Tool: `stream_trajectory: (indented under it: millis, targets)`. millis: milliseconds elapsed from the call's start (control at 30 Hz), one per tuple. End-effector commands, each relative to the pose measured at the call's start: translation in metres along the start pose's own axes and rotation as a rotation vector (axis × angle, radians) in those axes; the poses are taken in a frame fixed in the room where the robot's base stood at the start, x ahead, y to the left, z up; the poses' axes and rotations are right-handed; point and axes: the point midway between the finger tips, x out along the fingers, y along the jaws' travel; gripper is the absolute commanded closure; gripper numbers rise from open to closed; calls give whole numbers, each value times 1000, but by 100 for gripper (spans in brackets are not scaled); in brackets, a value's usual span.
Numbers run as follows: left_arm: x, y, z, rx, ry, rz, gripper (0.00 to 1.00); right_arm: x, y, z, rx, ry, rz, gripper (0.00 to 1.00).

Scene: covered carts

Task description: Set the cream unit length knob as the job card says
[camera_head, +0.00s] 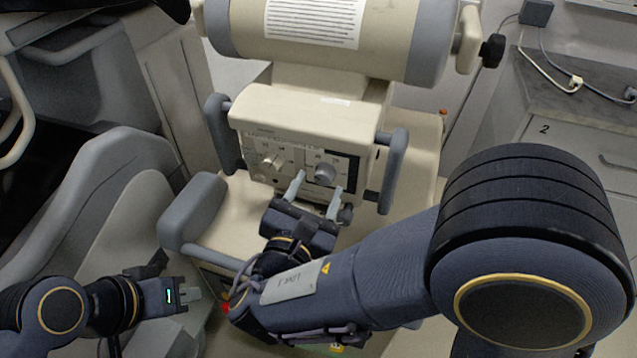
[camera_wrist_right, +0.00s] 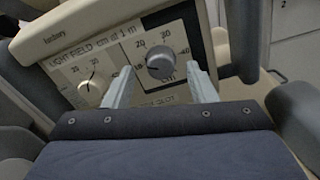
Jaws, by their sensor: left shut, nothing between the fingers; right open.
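The cream unit (camera_head: 300,112) has a front panel with two knobs, and its panel also fills the top of the right wrist view (camera_wrist_right: 115,45). A cream knob (camera_head: 272,162) is on the left, also in the wrist view (camera_wrist_right: 91,92). A dark grey round knob (camera_head: 325,174) is on the right, also in the wrist view (camera_wrist_right: 160,62), with 20, 30 and 40 around it. I cannot read their settings. My right gripper (camera_head: 318,184) is open, its fingers either side of and just below the grey knob, apparently apart from it. My left gripper (camera_head: 192,294) is shut and empty, well left and low.
A printed white sheet (camera_head: 313,20) is on the cream cylinder above; its text is unreadable. Grey handles (camera_head: 393,170) flank the panel. A grey padded armrest (camera_head: 192,213) stands at left, and a counter (camera_head: 585,105) at far right.

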Motion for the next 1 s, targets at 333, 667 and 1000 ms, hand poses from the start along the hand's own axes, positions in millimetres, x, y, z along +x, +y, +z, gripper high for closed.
stream_trajectory:
  millis: [333, 667, 1000]
  targets:
    - [0, 0, 0, 0, 0, 0, 100, 18, 0, 0, 0, 1, 0, 48]
    - [0, 0, 0, 0, 0, 0, 100, 17, 0, 0, 1, 1, -1, 76]
    - [3, -1, 2, 0, 0, 0, 100, 17, -1, -1, 18, 2, -1, 93]
